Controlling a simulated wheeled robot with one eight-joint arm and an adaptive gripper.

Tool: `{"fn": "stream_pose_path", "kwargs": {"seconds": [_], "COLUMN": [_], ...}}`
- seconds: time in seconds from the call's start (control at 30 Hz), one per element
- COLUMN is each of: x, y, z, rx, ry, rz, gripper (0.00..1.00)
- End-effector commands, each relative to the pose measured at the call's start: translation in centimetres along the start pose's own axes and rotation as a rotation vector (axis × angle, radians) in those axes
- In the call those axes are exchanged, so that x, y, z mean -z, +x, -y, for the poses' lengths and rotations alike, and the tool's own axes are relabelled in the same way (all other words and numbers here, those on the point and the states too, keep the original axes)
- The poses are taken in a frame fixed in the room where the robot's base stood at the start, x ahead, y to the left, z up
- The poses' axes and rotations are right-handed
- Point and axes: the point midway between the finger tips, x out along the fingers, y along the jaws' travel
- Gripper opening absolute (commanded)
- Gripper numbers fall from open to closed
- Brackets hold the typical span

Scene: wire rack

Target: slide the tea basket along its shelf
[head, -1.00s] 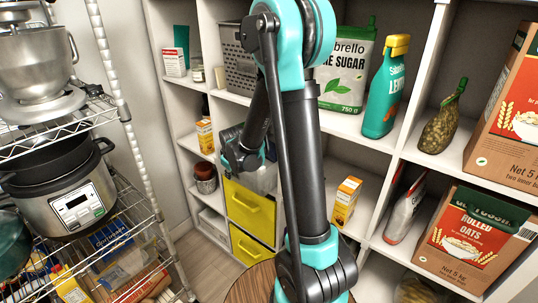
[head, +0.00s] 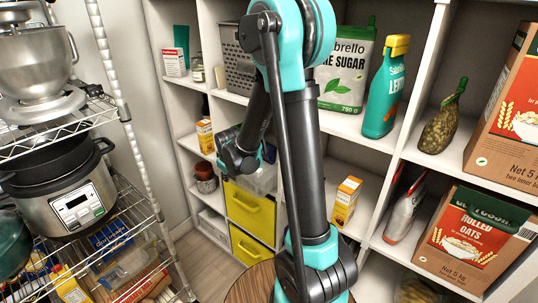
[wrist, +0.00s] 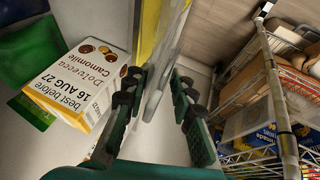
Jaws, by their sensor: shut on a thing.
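The tea basket is a clear, see-through bin (head: 264,179) on the shelf above the yellow drawers in the head view, partly hidden by my arm. In the wrist view its clear wall (wrist: 158,96) stands between the fingers of my gripper (wrist: 157,92), which is shut on it. A white camomile box (wrist: 76,82) and a green packet (wrist: 30,45) show to the left of the fingers, seemingly on the basket's inner side. In the head view my gripper is mostly hidden behind my own wrist.
Yellow drawers (head: 250,212) are below the basket. An orange-and-white carton (head: 345,202) stands on the shelf to the right, and another (head: 205,136) on a shelf to the left. A wire rack (head: 150,215) with a cooker (head: 70,200) is at far left, across open floor.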

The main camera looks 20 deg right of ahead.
Motion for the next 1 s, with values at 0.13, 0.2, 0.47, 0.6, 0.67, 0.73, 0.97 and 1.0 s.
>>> {"fn": "stream_pose_path", "kwargs": {"seconds": [0.13, 0.2, 0.47, 0.6, 0.67, 0.73, 0.97, 1.0], "x": [0.1, 0.2, 0.3, 0.3, 0.3, 0.3, 0.3, 0.3], "y": [-0.2, -0.3, -0.7, -0.7, -0.7, -0.7, -0.7, -0.7], "z": [0.8, 1.2, 2.3, 2.3, 2.3, 2.3, 2.3, 2.3], "rx": [0.0, 0.0, -0.001, -0.001, -0.001, -0.001, -0.001, -0.001], "ry": [-0.003, -0.003, -0.002, -0.001, -0.001, -0.002, -0.001, -0.001], "rz": [-0.001, -0.001, 0.0, 0.0, 0.0, 0.0, -0.001, 0.0], "gripper": [0.0, 0.0, 0.0, 0.0, 0.0, 0.0, 0.38, 0.43]}}
